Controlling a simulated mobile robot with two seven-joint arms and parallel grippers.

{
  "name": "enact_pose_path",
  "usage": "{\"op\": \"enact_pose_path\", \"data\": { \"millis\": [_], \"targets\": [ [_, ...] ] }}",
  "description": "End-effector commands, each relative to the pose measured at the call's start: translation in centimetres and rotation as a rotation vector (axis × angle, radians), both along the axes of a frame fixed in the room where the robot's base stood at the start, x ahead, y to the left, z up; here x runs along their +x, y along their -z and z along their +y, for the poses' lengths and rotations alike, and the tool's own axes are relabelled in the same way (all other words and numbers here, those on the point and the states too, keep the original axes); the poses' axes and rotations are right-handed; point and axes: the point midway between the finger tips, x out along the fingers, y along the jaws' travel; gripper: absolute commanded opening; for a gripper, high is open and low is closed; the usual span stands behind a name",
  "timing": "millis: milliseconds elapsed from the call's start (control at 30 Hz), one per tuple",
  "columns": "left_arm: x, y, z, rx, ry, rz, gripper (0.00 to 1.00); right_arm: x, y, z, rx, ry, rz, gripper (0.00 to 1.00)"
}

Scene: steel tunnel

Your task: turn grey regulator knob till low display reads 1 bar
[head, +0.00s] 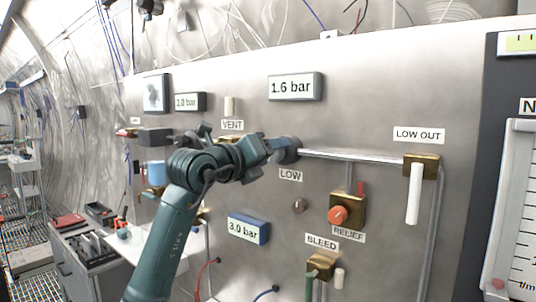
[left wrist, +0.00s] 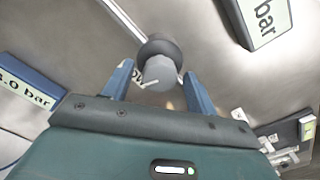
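The grey regulator knob (left wrist: 158,72) sticks out of the steel panel, with a white pointer line on its face and a darker round body behind it. In the head view the regulator (head: 290,150) sits above the LOW label (head: 290,175), partly hidden by my gripper. My left gripper (head: 272,148) is at the knob. In the left wrist view its two blue fingers (left wrist: 157,84) stand apart on either side of the knob, with a small gap on each side. The low display (head: 295,87) above reads 1.6 bar. My right gripper is not in view.
A pipe (head: 350,156) runs right from the regulator to the LOW OUT valve with its white handle (head: 414,195). The orange RELIEF knob (head: 338,215) and BLEED valve (head: 320,267) are below right. A blue-framed display (head: 248,229) reading 3.0 bar is below left.

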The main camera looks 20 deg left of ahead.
Motion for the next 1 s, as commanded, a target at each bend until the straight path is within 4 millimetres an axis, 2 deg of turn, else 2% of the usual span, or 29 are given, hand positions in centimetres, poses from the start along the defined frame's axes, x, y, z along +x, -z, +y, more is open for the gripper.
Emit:
{"op": "enact_pose_path", "data": {
  "millis": [267, 367, 467, 600, 800, 1000],
  "targets": [
    [-0.1, 0.0, 0.1, 0.001, -0.001, -0.001, 0.59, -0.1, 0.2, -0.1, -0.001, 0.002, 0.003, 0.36],
    [-0.8, 0.1, 0.4, 0.002, -0.001, -0.003, 0.59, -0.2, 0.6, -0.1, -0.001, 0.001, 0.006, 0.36],
    [-2.3, 0.2, 0.9, 0.002, -0.002, -0.003, 0.59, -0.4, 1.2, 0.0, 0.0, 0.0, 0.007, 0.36],
    [-5.3, 0.4, 2.0, 0.004, -0.004, -0.005, 0.59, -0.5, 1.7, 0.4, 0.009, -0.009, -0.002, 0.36],
    [-9.3, 0.2, 3.5, 0.002, -0.003, -0.004, 0.59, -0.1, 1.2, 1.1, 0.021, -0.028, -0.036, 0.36],
    [-11.8, 0.1, 4.3, 0.002, -0.001, -0.001, 0.59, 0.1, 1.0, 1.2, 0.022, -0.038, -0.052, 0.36]
  ]
}}
